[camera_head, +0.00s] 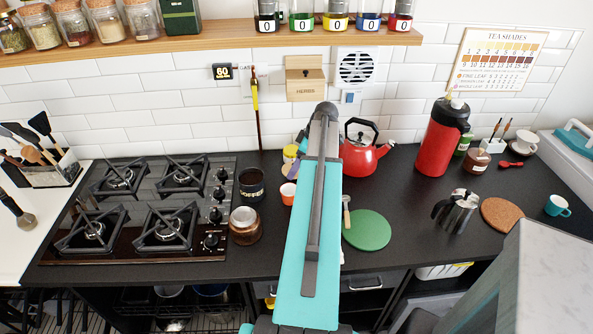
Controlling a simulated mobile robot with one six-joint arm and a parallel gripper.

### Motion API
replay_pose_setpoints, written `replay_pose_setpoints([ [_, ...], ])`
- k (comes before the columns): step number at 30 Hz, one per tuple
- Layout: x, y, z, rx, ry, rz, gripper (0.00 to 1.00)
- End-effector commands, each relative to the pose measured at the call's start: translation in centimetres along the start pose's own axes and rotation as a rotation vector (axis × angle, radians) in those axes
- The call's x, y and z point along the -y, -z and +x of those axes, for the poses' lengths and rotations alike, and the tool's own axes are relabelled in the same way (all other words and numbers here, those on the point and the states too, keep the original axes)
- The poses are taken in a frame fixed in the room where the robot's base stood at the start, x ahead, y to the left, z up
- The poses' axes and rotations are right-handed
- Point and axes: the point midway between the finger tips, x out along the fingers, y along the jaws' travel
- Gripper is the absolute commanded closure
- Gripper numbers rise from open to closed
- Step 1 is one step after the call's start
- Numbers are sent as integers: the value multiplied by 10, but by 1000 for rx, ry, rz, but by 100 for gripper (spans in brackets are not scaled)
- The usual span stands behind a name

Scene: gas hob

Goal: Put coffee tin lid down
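The dark coffee tin (251,190), with pale lettering on its side, stands on the black counter just right of the hob. Its top looks dark, and I cannot tell whether it is open. I cannot pick out its lid for certain. My teal and grey arm reaches up through the middle of the view, right of the tin. My gripper is not visible; the arm hides whatever is behind it.
The gas hob (140,208) is at left. A brown jar (244,226) stands in front of the tin. An orange-red cup (288,194) and a red kettle (360,158) are near my arm.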

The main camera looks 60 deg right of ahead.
Motion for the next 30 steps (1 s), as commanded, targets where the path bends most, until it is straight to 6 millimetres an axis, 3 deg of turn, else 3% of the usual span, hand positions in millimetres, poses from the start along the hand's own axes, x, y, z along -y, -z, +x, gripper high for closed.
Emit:
replay_pose_setpoints([
  [10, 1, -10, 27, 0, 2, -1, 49],
  [26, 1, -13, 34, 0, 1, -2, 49],
  [27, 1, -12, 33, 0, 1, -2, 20],
  [30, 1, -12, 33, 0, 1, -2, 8],
])
